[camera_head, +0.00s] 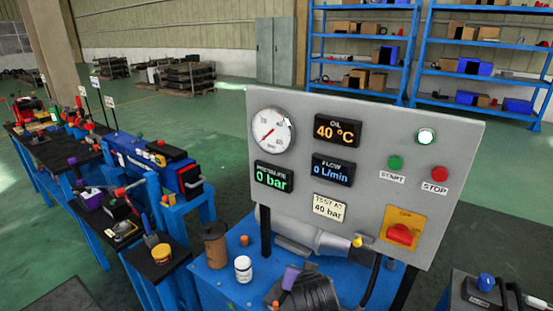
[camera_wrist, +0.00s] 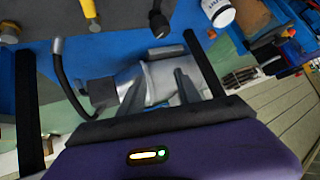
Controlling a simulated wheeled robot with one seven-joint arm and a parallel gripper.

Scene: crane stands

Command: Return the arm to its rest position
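My gripper (camera_wrist: 160,85) shows in the wrist view, its purple body with a lit indicator along the bottom edge. Its two grey fingers stand apart, and nothing shows held between them. A silver cylinder (camera_wrist: 165,75) lies beyond the fingers, between two black posts; I cannot tell its distance from the fingertips.
A white bottle (camera_head: 243,269) and a brown canister (camera_head: 215,245) stand on the bench left of the panel. The black panel posts (camera_wrist: 205,65) flank the gripper in the wrist view. Other blue benches with tools (camera_head: 160,165) line the left; shelves (camera_head: 480,70) stand behind.

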